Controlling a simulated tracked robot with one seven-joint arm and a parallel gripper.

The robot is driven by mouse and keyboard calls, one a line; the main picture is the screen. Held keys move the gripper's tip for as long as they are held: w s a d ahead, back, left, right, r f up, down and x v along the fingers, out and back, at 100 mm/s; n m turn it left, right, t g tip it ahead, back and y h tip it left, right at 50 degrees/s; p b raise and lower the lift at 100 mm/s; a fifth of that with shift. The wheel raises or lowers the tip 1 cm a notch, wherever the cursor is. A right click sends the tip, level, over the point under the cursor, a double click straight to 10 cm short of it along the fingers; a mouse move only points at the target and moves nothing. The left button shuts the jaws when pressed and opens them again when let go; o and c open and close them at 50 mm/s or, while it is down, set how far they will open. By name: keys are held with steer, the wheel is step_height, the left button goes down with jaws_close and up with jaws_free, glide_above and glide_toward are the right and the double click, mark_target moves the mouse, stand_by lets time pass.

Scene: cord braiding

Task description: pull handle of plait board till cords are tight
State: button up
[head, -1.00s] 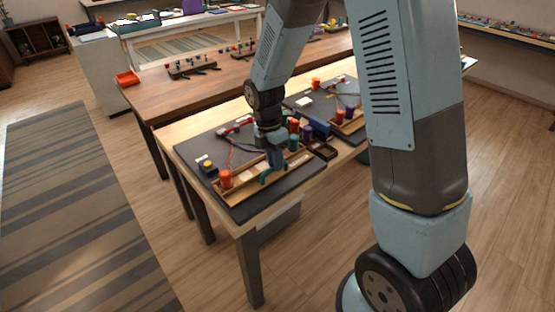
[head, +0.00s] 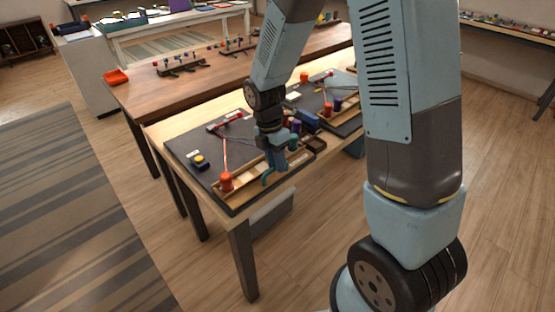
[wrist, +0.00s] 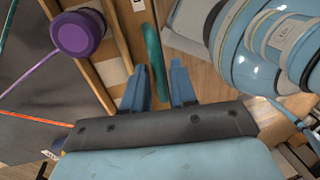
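The plait board (head: 222,192) lies at the front of the near table. Its teal handle (head: 266,179) sticks out at the board's front edge and also shows in the wrist view (wrist: 154,55). An orange cord (head: 225,152) runs straight to an orange spool (head: 226,182). In the wrist view a purple cord (wrist: 30,75) runs straight to a purple spool (wrist: 77,33). Some spools are hidden behind my arm.
A block with a yellow button (head: 199,161) sits at the board's left. A second board (head: 345,125) stands to the right on the same table. A brown table (head: 150,100) is behind. The floor (head: 185,270) in front is clear.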

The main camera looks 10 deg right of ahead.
steer(key=shift+o, duration=1.1)
steer(key=shift+r, duration=0.1)
step_height(320, 180, up, 13)
steer(key=w+a, duration=0.1)
steer(key=w, duration=0.1)
steer(key=shift+w+a+r, duration=0.15)
steer(key=shift+a, duration=0.1)
